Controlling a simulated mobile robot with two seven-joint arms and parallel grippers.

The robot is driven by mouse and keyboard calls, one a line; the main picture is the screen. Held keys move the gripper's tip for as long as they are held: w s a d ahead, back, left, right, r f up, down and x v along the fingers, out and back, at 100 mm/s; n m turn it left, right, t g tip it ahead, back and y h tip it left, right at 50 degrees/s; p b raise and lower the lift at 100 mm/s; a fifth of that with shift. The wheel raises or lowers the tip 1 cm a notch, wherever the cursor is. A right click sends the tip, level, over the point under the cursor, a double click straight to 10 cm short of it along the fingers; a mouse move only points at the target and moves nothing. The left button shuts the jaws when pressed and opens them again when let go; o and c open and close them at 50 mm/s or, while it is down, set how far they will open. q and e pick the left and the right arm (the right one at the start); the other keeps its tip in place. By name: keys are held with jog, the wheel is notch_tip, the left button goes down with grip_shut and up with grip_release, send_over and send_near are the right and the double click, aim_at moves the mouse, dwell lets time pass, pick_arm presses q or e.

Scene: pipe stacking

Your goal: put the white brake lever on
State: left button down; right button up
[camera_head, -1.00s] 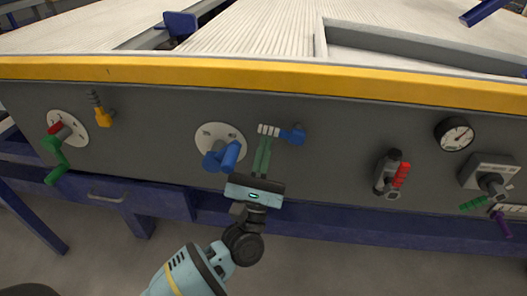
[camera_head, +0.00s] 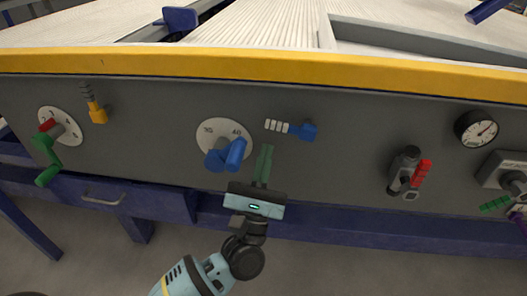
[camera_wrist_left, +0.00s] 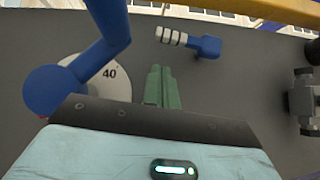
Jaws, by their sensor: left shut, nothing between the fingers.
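The brake lever has a white ribbed handle (camera_head: 276,125) on a blue base (camera_head: 304,131), mounted on the grey panel. The handle points left, roughly level. It also shows in the left wrist view, with its white ribbed handle (camera_wrist_left: 171,36) and blue base (camera_wrist_left: 207,46). My left gripper (camera_head: 264,148) has its green fingers together, empty, just below the handle and apart from it. Its fingers (camera_wrist_left: 162,70) also show in the left wrist view, pointing up the panel below the lever. My right gripper is not in view.
A blue crank (camera_head: 228,156) on a white dial stands just left of my left gripper. Further left are a yellow lever (camera_head: 97,112) and a green crank (camera_head: 46,160). To the right are a red-handled lever (camera_head: 421,173) and a gauge (camera_head: 476,129).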

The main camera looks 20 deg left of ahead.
pick_arm(q)
jog(key=p+v, duration=0.1)
jog(key=v, duration=0.9)
jog(key=shift+a, duration=0.3)
